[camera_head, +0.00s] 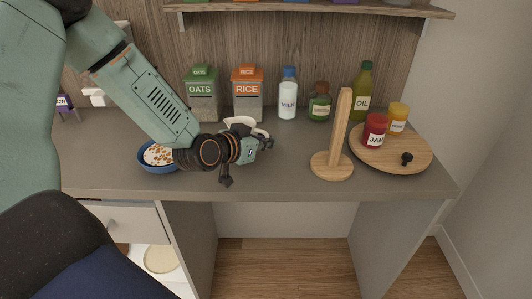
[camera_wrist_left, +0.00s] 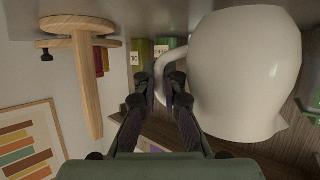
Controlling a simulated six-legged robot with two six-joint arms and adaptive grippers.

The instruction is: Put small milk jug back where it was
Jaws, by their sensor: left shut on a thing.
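The small white milk jug (camera_wrist_left: 245,70) shows large in the left wrist view, which is turned upside down. My left gripper (camera_wrist_left: 168,90) is shut on its handle. In the head view the jug (camera_head: 246,124) is mostly hidden behind my left gripper (camera_head: 256,148), over the counter. I cannot tell whether its base touches the counter. A blue bowl of cereal (camera_head: 144,163) stands just left of the gripper, partly covered by my arm. My right gripper is in neither view.
Oats and rice boxes, a milk bottle (camera_head: 288,98) and a green jar (camera_head: 319,104) line the back. A wooden stand (camera_head: 333,165) and a round board (camera_head: 420,160) with jars are on the right. An open drawer (camera_head: 122,222) is below left. The counter's front middle is clear.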

